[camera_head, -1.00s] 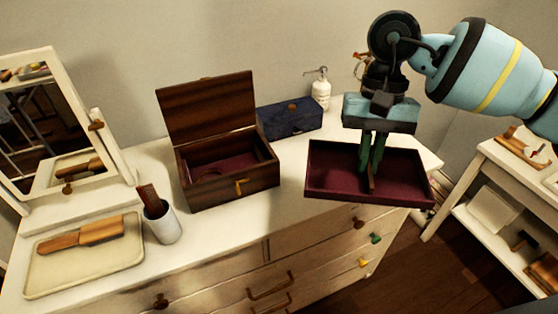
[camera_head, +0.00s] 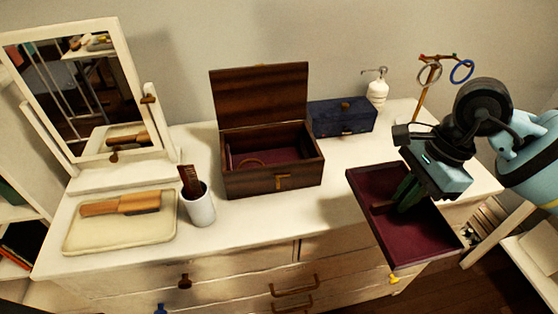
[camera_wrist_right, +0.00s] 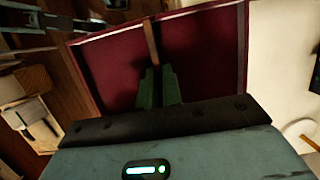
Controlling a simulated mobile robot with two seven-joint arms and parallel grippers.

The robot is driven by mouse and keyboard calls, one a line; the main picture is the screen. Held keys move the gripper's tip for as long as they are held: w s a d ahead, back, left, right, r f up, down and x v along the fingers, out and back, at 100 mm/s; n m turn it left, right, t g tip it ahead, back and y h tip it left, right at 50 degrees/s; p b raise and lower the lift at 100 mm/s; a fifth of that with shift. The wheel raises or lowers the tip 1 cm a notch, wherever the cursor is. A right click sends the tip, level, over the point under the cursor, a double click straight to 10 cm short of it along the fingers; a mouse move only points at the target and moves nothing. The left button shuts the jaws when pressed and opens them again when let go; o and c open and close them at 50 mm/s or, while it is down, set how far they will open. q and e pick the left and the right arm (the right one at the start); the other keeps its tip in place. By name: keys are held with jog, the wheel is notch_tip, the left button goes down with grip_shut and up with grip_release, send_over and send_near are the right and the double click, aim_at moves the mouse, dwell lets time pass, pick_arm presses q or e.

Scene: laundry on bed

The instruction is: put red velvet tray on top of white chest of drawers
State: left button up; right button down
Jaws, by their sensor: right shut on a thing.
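My right gripper (camera_head: 402,203) is shut on the tray's divider; the same hold shows in the right wrist view (camera_wrist_right: 158,80). The tray (camera_wrist_right: 205,50) is turned at an angle, over the right front part of the white chest of drawers (camera_head: 245,225) and partly past its front edge. I cannot tell whether it touches the top. My left gripper is not in view.
An open wooden box (camera_head: 270,180) stands mid-top, with a blue box (camera_head: 343,118), a soap dispenser (camera_head: 378,92) and a jewelry stand (camera_head: 425,85) behind. A cup (camera_head: 199,208), a brush on a cream tray (camera_head: 120,230) and a mirror (camera_head: 85,90) are left. Bare top lies right of the wooden box.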

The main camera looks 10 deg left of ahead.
jog(key=a+f+m+t, duration=0.1)
jog(key=m, duration=0.2)
jog(key=w+a+f+m+t, duration=0.1)
jog(key=f+m, duration=0.1)
jog(key=m, duration=0.2)
jog(key=a+f+m+b, duration=0.1)
jog(key=f+m, duration=0.1)
jog(key=m, duration=0.2)
jog(key=shift+w+a+f+t, duration=0.1)
jog(key=shift+w+a+t, duration=0.05)
jog(key=shift+a+t, duration=0.25)
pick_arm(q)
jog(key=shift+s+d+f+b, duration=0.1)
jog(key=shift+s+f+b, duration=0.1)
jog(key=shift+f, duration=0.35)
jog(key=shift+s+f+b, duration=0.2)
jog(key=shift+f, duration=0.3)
pick_arm(e)
jog(key=m, duration=0.2)
jog(key=f+m+h, duration=0.1)
jog(key=m, duration=0.1)
jog(key=m+t+h, duration=0.1)
jog(key=m, duration=0.1)
jog(key=shift+w+a+f+m, duration=0.35)
jog(key=shift+w+f+m, duration=0.05)
